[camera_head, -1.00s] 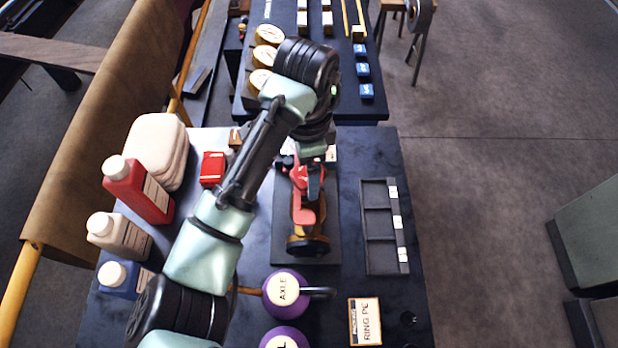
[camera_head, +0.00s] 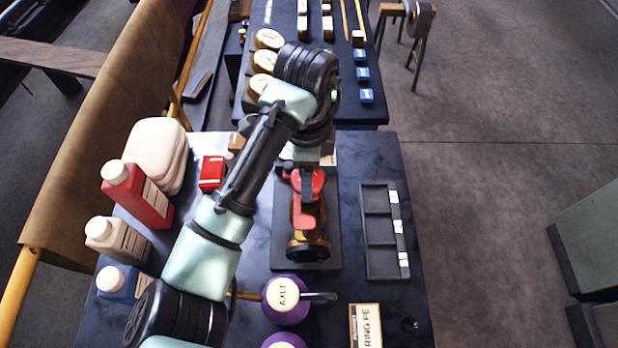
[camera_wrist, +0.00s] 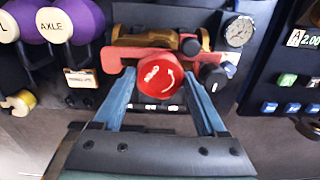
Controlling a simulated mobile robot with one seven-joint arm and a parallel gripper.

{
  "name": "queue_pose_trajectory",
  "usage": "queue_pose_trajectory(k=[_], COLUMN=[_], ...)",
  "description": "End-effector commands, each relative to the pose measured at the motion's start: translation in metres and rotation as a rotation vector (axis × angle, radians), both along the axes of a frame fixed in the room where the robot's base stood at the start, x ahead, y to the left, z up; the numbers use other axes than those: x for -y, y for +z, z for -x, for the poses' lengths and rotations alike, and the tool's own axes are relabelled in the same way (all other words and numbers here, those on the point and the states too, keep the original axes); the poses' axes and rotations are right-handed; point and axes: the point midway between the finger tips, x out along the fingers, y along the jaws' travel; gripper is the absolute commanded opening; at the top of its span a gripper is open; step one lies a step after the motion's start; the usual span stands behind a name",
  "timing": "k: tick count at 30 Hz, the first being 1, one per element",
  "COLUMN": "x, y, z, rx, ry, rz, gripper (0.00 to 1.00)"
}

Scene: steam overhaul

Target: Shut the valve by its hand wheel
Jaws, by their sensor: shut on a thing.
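The valve has a brass body (camera_head: 309,248) on a dark base plate on the table, with a round red hand wheel (camera_head: 319,180) at its far end, partly hidden by my wrist. In the wrist view the hand wheel (camera_wrist: 160,78) shows its face with a white curved arrow and lettering. My gripper (camera_wrist: 165,92) is shut on the hand wheel, with one blue finger on each side of its rim. The gripper also shows in the head view (camera_head: 308,182), above the wheel. A red flat part (camera_head: 304,217) lies along the brass body.
A dial gauge (camera_wrist: 238,32) stands close to the valve. A dark divided tray (camera_head: 375,230) lies to the right. Purple AXLE container (camera_head: 286,300) is in front. Red bottle (camera_head: 138,193) and other bottles stand left.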

Motion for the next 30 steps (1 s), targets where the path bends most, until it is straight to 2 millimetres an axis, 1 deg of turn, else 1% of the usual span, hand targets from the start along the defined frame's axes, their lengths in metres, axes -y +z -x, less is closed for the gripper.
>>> queue_pose_trajectory(k=[3, 6, 17, 20, 25, 27, 30], x=[-0.0001, 0.0000, 0.0000, -0.0003, -0.0001, -0.0002, -0.0003], y=[-0.0006, -0.0001, 0.0000, -0.0009, -0.0013, -0.0008, 0.0000], z=[-0.0003, -0.0003, -0.0003, -0.0006, -0.0005, -0.0006, -0.0005], rx=[0.002, 0.002, 0.001, 0.002, 0.002, 0.002, 0.002], ry=[-0.145, -0.216, -0.258, -0.362, -0.598, -0.666, -0.716], rz=[0.000, 0.000, 0.000, -0.001, -0.001, -0.001, -0.001], gripper=[0.10, 0.10, 0.10, 0.10, 0.10, 0.10, 0.10])
